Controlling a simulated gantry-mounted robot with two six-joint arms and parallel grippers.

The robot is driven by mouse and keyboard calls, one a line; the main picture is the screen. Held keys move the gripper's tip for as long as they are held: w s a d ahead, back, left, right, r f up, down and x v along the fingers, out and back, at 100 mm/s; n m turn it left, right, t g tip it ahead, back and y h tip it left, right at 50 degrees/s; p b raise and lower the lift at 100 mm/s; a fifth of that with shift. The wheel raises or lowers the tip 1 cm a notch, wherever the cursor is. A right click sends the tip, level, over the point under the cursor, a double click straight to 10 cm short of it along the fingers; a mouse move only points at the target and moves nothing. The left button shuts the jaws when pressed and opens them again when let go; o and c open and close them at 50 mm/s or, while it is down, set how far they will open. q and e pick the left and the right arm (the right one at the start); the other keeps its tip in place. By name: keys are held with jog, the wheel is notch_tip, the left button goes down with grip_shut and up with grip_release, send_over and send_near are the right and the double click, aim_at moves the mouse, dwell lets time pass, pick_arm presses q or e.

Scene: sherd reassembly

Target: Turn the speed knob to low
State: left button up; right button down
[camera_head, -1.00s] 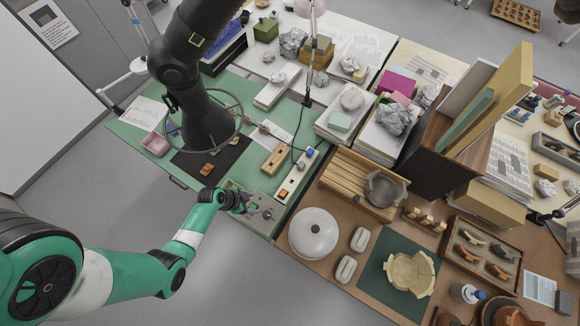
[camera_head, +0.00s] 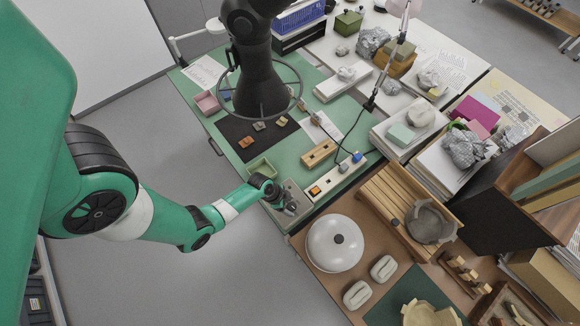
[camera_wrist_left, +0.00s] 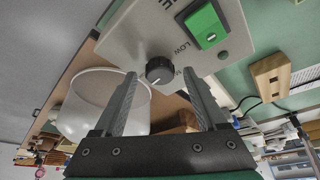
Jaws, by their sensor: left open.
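The grey control box (camera_wrist_left: 140,35) fills the upper middle of the left wrist view. Its dark round speed knob (camera_wrist_left: 159,70) has a pale pointer mark. The word LOW is printed up and right of the knob, and another label, starting with M, is partly hidden by a finger. A green rocker switch (camera_wrist_left: 207,25) sits further right. My left gripper (camera_wrist_left: 161,82) is open, its two fingers on either side of the knob in this view; contact cannot be told. In the head view, my left gripper (camera_head: 287,206) covers much of the box (camera_head: 298,190). My right gripper is not in view.
A power strip (camera_head: 335,180) and a wooden block (camera_head: 319,153) lie just beyond the box. A green tray (camera_head: 261,168) is beside it. A white domed lid (camera_head: 322,254) stands nearby on the brown table. The floor in front is clear.

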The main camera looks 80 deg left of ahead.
pick_arm(q)
jog(key=shift+w+f, duration=0.15)
jog(key=shift+f, duration=0.1)
grip_shut()
